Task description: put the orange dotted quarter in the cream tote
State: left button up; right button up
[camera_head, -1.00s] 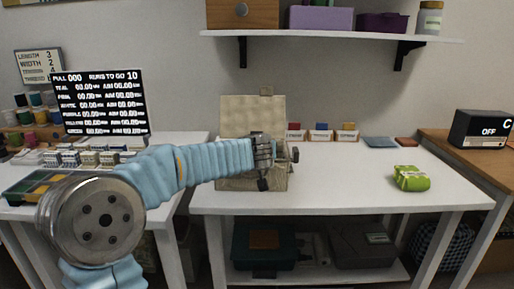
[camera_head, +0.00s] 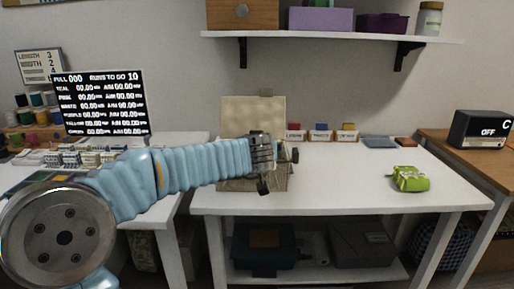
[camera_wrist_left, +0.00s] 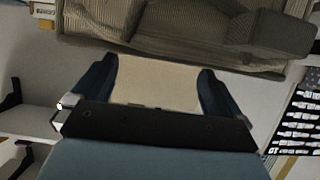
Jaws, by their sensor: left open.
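The cream tote (camera_head: 250,112) stands on the white table with its tall back panel upright. My left forearm and gripper cover part of its front. My left gripper (camera_head: 280,171) is in front of and above the tote. In the left wrist view, the left gripper (camera_wrist_left: 158,72) is open, its two dark fingers apart. A plain cream surface shows between the fingers; I cannot tell whether it touches them. The ribbed tan side of the tote (camera_wrist_left: 170,25) fills the top of that view. I cannot make out an orange dotted quarter in either view. My right gripper is not in view.
A green packet (camera_head: 409,179) lies on the right of the white table (camera_head: 340,180). Small labelled boxes (camera_head: 320,134) and flat blue-grey (camera_head: 379,142) and brown (camera_head: 406,142) pieces line the back. A shelf (camera_head: 330,35) hangs above. The table's middle right is clear.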

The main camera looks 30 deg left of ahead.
pick_arm(q)
jog(key=p+v, duration=0.1)
jog(key=v, duration=0.6)
jog(key=shift+s+r, duration=0.1)
jog(key=shift+r, duration=0.05)
dwell(0.7)
